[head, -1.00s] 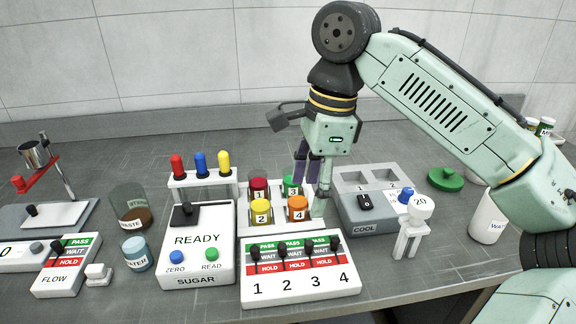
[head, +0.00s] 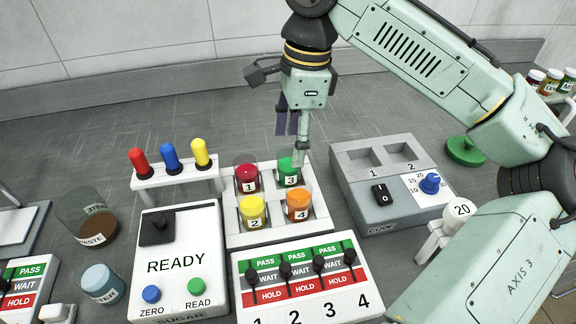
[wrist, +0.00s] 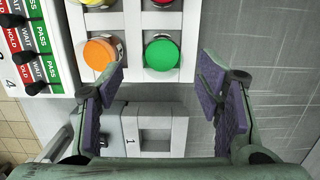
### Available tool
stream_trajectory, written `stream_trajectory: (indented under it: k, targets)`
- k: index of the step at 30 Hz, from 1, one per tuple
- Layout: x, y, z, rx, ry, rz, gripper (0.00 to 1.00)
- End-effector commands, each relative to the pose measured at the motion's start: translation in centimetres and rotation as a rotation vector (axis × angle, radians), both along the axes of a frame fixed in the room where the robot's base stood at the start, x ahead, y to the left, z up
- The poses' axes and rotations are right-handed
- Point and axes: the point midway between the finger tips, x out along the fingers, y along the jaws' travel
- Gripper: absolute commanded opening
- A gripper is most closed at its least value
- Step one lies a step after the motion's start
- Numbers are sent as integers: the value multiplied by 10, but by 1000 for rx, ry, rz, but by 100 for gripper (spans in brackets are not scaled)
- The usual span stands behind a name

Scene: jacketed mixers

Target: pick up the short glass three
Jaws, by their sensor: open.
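Short glass three (head: 290,171) holds green contents, bears a label 3 and stands in the back right place of the white four-place rack (head: 318,222). In the wrist view glass three (wrist: 161,54) shows as a green disc ahead of my fingers, roughly centred between them. My gripper (head: 292,138) is open and points down just behind and above glass three. In the wrist view my gripper (wrist: 161,82) has its purple-padded fingers spread wide with nothing between them. One fingertip overlaps the glass in the head view; I cannot tell whether they touch.
Red glass one (head: 246,178), yellow glass two (head: 252,212) and orange glass four (head: 299,206) share the rack. The grey COOL unit (head: 395,212) stands close on the right. The counter behind the rack is clear.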

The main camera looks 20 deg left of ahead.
Motion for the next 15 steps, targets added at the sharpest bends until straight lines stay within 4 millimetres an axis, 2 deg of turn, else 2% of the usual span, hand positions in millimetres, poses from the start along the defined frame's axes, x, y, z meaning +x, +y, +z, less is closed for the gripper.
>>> stream_trajectory:
  k: [7, 15]
  targets:
    - [-1, 2, -20, -1, 2, -1, 60]
    - [-3, 6, -57, 0, 1, 1, 60]
